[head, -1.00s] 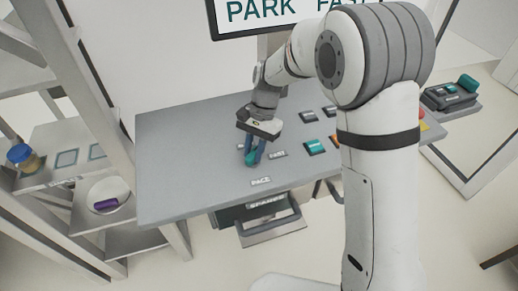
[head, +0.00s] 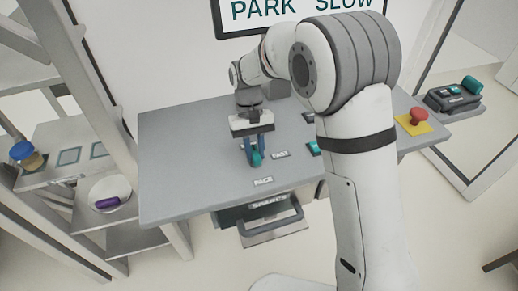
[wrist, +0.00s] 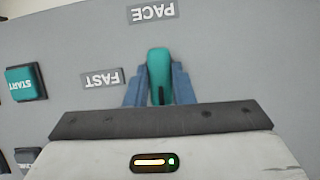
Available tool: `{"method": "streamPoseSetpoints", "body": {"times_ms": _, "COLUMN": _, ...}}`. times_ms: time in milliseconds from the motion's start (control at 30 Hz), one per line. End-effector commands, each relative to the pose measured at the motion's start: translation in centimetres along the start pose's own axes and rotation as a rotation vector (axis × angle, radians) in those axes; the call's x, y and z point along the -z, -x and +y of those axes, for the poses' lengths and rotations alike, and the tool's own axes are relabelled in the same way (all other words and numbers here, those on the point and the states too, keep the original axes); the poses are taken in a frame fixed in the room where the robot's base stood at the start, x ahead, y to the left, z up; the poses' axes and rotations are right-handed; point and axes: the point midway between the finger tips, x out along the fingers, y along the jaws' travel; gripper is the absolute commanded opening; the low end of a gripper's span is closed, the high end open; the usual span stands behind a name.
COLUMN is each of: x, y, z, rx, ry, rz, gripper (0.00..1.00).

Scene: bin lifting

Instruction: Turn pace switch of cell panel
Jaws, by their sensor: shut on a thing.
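The pace switch (wrist: 159,72) is a teal knob on the grey cell panel (head: 185,150), above the PACE label (head: 263,181) in the head view. The FAST label (head: 281,154) is to its right. My gripper (head: 253,158) points down at the panel, its blue fingers shut on the switch. In the wrist view a finger (wrist: 180,84) lies on each side of the knob, and its dark pointer mark faces my gripper's body. The sign (head: 300,14) above the panel reads PARK SLOW. Any label on the switch's other side is not visible.
A teal START button (wrist: 25,83) is beside the FAST label in the wrist view. A red emergency button (head: 418,116) on a yellow plate stands at the panel's right. Shelves with a jar (head: 26,155) and a purple item (head: 107,203) are at left. My arm covers part of the panel.

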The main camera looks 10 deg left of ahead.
Motion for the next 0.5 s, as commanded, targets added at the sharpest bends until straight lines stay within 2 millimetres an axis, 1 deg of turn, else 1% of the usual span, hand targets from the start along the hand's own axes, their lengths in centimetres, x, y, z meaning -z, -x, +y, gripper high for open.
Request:
{"method": "streamPoseSetpoints", "body": {"times_ms": 33, "x": -0.19, "y": -0.44, "z": 0.01, "rx": -0.008, "ry": 0.016, "rz": -0.013, "gripper": 0.0}}
{"method": "streamPoseSetpoints", "body": {"times_ms": 233, "x": -0.2, "y": -0.45, "z": 0.07, "rx": -0.025, "ry": 0.054, "rz": -0.014, "gripper": 0.0}}
{"method": "streamPoseSetpoints", "body": {"times_ms": 500, "x": -0.21, "y": -0.45, "z": 0.12, "rx": -0.029, "ry": 0.063, "rz": -0.014, "gripper": 0.0}}
